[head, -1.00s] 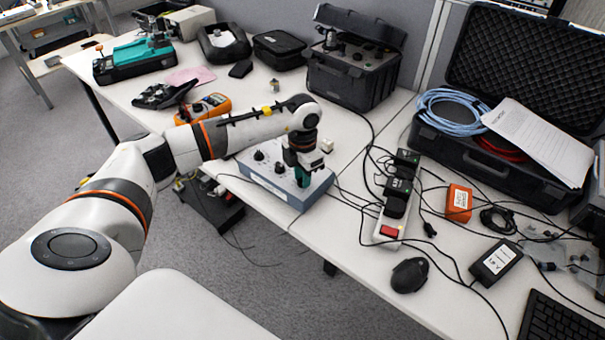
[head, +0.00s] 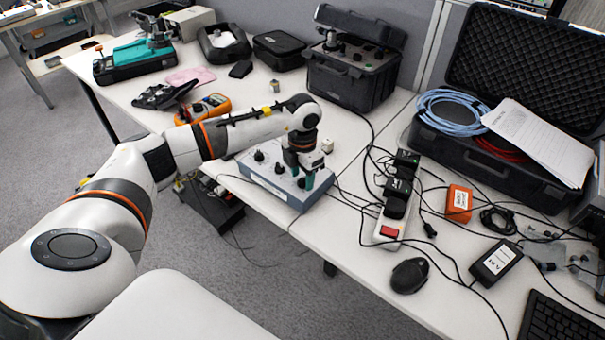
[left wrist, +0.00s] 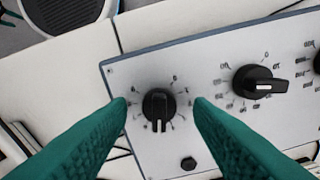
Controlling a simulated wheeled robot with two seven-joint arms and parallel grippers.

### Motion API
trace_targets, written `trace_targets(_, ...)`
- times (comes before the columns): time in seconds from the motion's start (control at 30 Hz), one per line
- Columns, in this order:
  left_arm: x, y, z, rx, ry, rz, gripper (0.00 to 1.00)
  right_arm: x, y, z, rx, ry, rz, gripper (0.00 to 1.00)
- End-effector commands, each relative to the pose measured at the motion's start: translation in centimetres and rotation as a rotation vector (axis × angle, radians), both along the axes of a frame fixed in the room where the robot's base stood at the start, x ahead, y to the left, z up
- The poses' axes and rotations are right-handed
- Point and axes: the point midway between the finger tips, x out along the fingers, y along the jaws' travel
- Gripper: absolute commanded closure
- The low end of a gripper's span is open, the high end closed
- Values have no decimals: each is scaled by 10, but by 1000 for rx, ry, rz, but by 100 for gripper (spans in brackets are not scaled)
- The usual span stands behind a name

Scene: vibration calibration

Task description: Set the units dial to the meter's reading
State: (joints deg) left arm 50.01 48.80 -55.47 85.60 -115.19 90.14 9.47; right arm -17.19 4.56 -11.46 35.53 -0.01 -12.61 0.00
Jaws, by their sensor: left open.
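A grey-blue box (head: 262,172) with a row of black dials lies on the white table. My left gripper (head: 304,180) points down over its right end. In the left wrist view, the open jaws (left wrist: 160,103) stand on either side of the end dial (left wrist: 158,108), apparently without touching it; its white mark points down in the picture. A second dial (left wrist: 258,82) points right, and a third is cut off at the edge. I cannot tell which is labelled units. An orange handheld meter (head: 205,108) lies behind my left forearm; its reading is too small to read.
A power strip (head: 393,215) with black adapters and loose cables is right of the box. A black instrument case (head: 352,85) stands behind. An open case (head: 520,165), a mouse (head: 410,275) and an orange box (head: 458,202) lie to the right.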

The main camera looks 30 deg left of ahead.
Motion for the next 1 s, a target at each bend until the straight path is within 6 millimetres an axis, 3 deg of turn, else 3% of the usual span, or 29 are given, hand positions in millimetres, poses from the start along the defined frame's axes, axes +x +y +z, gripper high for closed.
trace_targets(0.17,1,0,13,-1,-3,-1,53,0,0,-2,0,0,0,53)
trace_targets(0.63,1,0,104,0,-4,-1,53,0,0,-10,0,0,0,53)
trace_targets(0.8,0,0,118,-1,-2,0,53,0,0,-11,0,0,0,53)
trace_targets(1.0,0,0,120,0,0,0,53,0,0,-11,0,0,0,53)
